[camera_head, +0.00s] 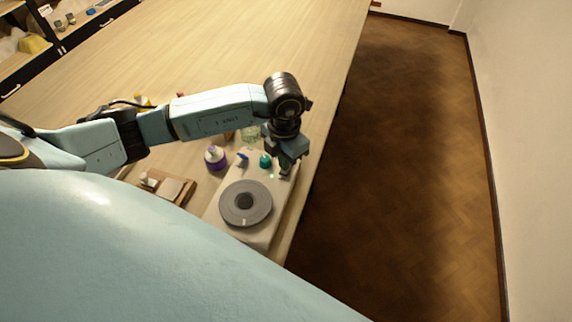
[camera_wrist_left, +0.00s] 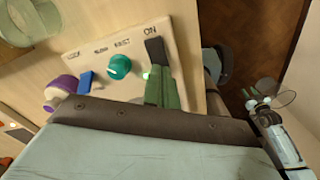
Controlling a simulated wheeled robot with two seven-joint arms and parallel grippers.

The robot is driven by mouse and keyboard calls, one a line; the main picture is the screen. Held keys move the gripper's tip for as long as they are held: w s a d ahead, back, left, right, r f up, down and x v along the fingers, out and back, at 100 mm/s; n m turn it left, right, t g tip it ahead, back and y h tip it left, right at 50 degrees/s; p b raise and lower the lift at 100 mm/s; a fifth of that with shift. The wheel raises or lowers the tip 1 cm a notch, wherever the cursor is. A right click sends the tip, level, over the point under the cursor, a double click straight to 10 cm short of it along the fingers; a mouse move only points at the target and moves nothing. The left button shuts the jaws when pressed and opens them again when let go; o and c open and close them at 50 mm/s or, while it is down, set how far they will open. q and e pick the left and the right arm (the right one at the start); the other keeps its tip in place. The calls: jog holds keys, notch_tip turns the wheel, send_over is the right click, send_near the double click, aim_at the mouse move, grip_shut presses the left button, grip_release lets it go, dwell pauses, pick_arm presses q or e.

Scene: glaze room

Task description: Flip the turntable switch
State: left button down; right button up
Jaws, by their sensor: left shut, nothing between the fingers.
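The turntable, a grey disc (camera_head: 245,203) on a pale base (camera_head: 262,238), stands near the table's right edge. Its panel (camera_wrist_left: 190,45) carries a blue lever-like part (camera_wrist_left: 87,82), a teal knob (camera_wrist_left: 118,66), a small lit green light (camera_wrist_left: 146,75) and an "ON" label. The blue part (camera_head: 242,158) and teal knob (camera_head: 265,160) also show in the head view. My left gripper (camera_head: 285,173) is shut and empty over the panel's right end. In the wrist view its dark tip (camera_wrist_left: 155,50) is just below "ON"; I cannot tell whether it touches. No switch shows clearly beneath it.
A wooden board with small items (camera_head: 168,187) lies left of the turntable. The table's far part is clear; open floor (camera_head: 400,170) lies right.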

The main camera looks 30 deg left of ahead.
pick_arm(q)
jog(key=shift+f+b, duration=0.85)
jog(key=shift+f, duration=0.15)
dwell(0.7)
jog(key=shift+r+p, duration=0.7)
jog(key=shift+r, duration=0.2)
jog(key=shift+r+p, duration=1.8)
jog(key=shift+r, duration=0.85)
jog(key=shift+f, duration=0.1)
